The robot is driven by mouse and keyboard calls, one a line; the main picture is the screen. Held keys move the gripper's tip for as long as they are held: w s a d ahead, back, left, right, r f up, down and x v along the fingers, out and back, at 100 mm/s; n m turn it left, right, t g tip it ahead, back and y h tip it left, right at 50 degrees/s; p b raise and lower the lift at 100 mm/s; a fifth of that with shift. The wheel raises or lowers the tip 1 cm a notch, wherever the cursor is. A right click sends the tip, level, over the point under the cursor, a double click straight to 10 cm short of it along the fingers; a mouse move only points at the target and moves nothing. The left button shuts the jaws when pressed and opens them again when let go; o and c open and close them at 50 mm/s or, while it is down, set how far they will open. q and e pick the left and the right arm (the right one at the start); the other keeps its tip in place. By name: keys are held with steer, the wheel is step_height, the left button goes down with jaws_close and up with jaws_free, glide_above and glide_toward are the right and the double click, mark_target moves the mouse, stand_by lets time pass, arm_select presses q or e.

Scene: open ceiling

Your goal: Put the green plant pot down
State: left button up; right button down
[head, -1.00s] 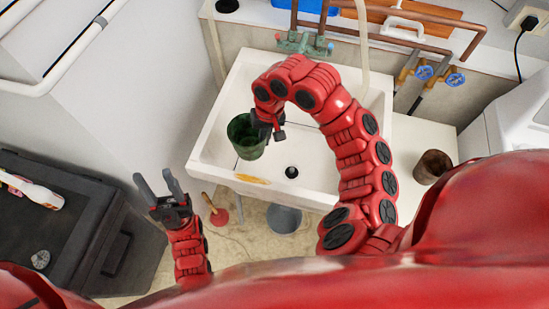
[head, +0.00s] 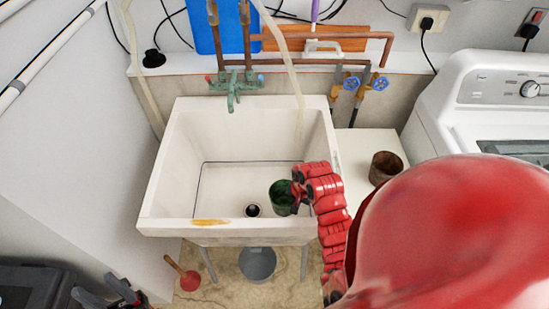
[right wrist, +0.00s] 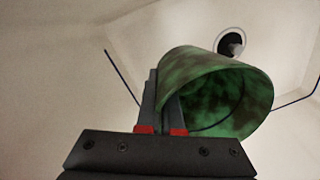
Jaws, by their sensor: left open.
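The green plant pot (head: 281,199) is dark and mottled; it is over the sink basin, right of the drain, in the head view. Its wide opening shows in the right wrist view, where the pot (right wrist: 215,92) is tilted, with the drain beyond it. My right gripper (head: 297,192) is at the pot's right side; its fingers (right wrist: 162,98) pinch the pot's wall. I cannot tell whether the pot touches the basin. My left gripper (head: 108,291) is open and empty at the lower left, partly cut off by the frame edge.
The white sink (head: 160,205) has a yellow sponge-like item (head: 210,222) on its front rim. A brown rusty pot (head: 384,167) stands on the ledge to the right. A bucket (head: 257,264) and a plunger (head: 188,279) are on the floor. The basin's left part is clear.

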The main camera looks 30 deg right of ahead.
step_height(320, 180, down, 4)
steer(key=shift+w+f+p, duration=0.1)
steer(key=shift+f+p, duration=0.15)
steer(key=shift+p, duration=0.15)
steer(key=shift+f+p, duration=0.3)
steer(key=shift+f, duration=1.4)
steer(key=shift+f, duration=0.2)
steer(key=c, duration=1.1)
jaws_free()
steer(key=shift+r, duration=0.1)
